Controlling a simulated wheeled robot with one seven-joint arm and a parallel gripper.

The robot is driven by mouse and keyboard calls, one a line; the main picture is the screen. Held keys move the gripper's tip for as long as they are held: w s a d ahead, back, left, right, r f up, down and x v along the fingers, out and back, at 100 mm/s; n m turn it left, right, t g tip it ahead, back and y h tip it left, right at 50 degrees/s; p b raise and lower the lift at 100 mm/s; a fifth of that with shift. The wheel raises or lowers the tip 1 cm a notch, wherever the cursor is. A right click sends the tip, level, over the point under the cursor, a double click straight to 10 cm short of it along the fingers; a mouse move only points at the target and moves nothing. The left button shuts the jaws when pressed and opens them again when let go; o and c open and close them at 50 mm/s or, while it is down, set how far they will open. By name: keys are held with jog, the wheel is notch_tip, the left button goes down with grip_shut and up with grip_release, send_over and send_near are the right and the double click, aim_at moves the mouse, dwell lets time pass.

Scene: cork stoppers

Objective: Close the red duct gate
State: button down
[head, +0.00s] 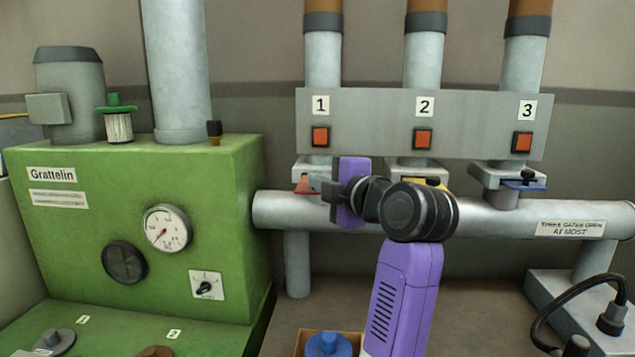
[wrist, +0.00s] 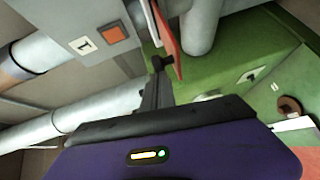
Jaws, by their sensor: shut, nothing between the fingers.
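The red duct gate (head: 302,184) is a thin plate sticking out of its slot housing under the duct marked 1. In the wrist view the red plate (wrist: 168,32) shows nearly edge-on, with a black knob (wrist: 160,63) at its near end. My gripper (head: 316,183) is shut and empty, beside the red plate and covering part of it in the head view. In the wrist view my gripper's fingertips (wrist: 157,77) are right at the black knob; I cannot tell whether they touch it.
A yellow gate (head: 427,182) under duct 2 is partly hidden by my arm. A blue gate (head: 525,185) with a black knob sits under duct 3. A grey horizontal pipe (head: 490,218) runs just below the gates. A green machine (head: 110,210) stands at left, close to the red gate.

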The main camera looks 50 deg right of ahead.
jog(key=w+d, duration=0.1)
jog(key=d, duration=0.1)
jog(key=w+d, duration=0.3)
jog(key=d, duration=0.1)
jog(key=shift+w+p, duration=0.3)
jog(key=shift+d+r, duration=0.1)
